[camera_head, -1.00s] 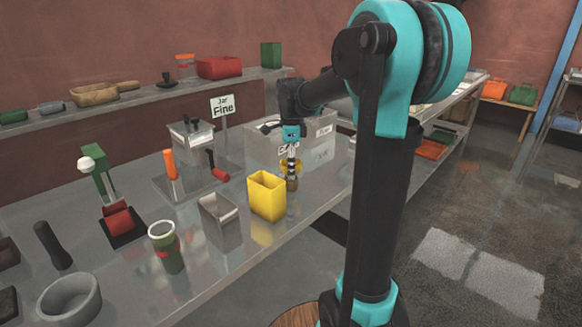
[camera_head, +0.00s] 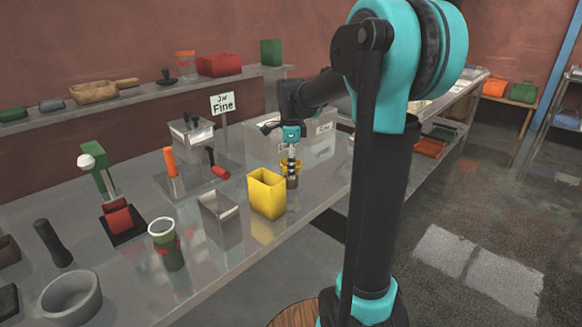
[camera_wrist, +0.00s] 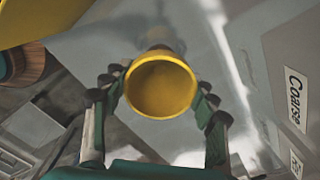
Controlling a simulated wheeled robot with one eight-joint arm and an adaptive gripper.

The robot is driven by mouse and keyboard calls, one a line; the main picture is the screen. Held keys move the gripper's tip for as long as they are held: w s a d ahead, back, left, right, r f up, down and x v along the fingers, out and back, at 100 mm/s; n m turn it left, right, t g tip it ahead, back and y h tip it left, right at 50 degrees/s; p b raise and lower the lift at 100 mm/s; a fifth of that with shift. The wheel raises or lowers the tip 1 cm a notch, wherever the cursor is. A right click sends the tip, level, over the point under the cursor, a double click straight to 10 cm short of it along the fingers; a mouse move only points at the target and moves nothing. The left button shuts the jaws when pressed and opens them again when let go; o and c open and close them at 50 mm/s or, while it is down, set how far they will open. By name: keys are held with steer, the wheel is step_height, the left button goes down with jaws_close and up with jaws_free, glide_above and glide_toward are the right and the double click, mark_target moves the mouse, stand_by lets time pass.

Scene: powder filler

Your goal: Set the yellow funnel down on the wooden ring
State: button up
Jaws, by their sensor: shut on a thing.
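The yellow funnel (camera_head: 284,167) is held up by my gripper (camera_head: 291,160) behind and right of the yellow bin in the head view. In the wrist view the funnel's round mouth (camera_wrist: 161,88) faces the camera, between the two fingers of my gripper (camera_wrist: 155,100), which is shut on it. In the head view the ring (camera_head: 292,183) appears just below the funnel, partly hidden. The funnel's lower end is hard to see.
The yellow bin (camera_head: 266,195) stands close beside the ring. A grey box with labels (camera_head: 318,150) stands behind; its Coarse label (camera_wrist: 296,100) shows in the wrist view. A metal bin (camera_head: 220,220) and green cup (camera_head: 166,247) stand further left on the metal table.

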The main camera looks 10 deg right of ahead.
steer(key=shift+f, duration=0.1)
steer(key=o, duration=1.2)
